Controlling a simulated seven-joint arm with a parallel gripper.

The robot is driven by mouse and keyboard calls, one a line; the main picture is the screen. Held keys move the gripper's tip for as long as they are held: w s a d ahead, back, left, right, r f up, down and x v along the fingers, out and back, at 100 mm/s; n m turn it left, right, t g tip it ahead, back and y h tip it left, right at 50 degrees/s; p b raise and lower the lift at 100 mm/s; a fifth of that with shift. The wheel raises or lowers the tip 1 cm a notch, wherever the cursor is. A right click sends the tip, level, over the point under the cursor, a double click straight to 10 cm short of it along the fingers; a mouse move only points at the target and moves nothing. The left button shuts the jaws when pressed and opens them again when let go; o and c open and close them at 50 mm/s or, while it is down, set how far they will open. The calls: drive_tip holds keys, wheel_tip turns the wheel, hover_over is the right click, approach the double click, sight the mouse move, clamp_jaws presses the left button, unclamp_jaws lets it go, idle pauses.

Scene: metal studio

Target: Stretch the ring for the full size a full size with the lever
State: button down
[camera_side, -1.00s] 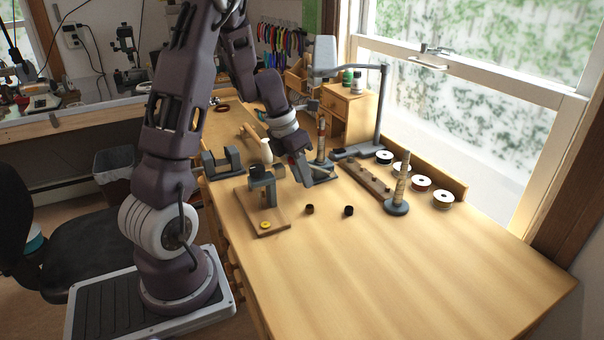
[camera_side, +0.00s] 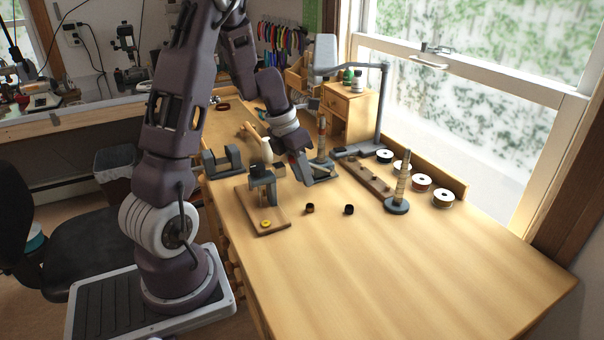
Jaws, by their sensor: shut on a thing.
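The ring stretcher (camera_side: 322,148) stands on a dark grey base, with a banded tan upright post. It is just right of my gripper (camera_side: 305,178). My gripper points down beside the stretcher base and is shut on what looks like the stretcher's lever, which the fingers mostly hide. Whether a ring sits on the post is too small to tell. Two small dark rings, a left one (camera_side: 309,209) and a right one (camera_side: 349,210), lie on the bench in front.
A small press (camera_side: 262,184) stands on a wooden board with a yellow disc (camera_side: 265,224). A grey vise-like block (camera_side: 222,161) is behind it. A ring mandrel stand (camera_side: 397,205) and several spools are at right. The front bench is clear.

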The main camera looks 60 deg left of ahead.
drive_tip(key=c, duration=1.3)
unclamp_jaws()
drive_tip(key=shift+w, duration=0.1)
